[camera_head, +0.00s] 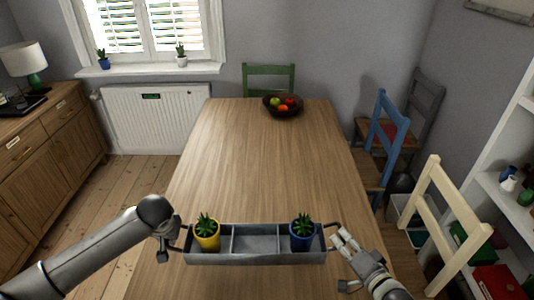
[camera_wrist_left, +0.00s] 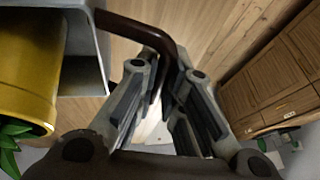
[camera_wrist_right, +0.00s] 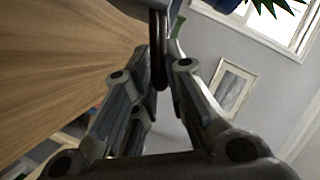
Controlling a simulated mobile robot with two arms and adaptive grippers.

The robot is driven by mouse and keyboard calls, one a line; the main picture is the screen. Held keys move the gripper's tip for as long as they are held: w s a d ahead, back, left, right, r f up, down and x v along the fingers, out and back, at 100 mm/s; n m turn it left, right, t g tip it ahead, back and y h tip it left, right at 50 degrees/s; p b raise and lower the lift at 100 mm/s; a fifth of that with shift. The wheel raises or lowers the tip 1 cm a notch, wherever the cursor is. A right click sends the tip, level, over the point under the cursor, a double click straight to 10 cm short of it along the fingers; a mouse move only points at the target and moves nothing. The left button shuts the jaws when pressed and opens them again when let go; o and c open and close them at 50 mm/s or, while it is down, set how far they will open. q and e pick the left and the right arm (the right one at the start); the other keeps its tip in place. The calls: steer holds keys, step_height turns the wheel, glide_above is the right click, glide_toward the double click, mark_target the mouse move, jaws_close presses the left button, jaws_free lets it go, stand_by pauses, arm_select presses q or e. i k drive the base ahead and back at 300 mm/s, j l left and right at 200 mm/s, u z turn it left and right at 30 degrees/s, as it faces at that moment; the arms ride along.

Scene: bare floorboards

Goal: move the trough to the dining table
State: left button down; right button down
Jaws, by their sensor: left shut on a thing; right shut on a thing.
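The grey metal trough (camera_head: 255,258) shows at the near end of the wooden dining table (camera_head: 262,160) in the head view. It holds a yellow pot (camera_head: 207,240) with a plant on the left and a blue pot (camera_head: 301,241) with a plant on the right; its middle compartment is empty. My left gripper (camera_head: 174,238) is shut on the trough's left handle, a dark bar that shows in the left wrist view (camera_wrist_left: 140,30). My right gripper (camera_head: 338,241) is shut on the right handle (camera_wrist_right: 160,60). I cannot tell whether the trough touches the tabletop.
A fruit bowl (camera_head: 283,106) stands at the table's far end; the tabletop between is clear. A green chair (camera_head: 269,72) is behind it. A blue chair (camera_head: 391,130) and a cream chair (camera_head: 450,225) stand along the right side. A wooden sideboard (camera_head: 45,140) is at left.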

mark_target(266, 189)
steer(key=i, duration=1.05)
steer(key=z, duration=0.05)
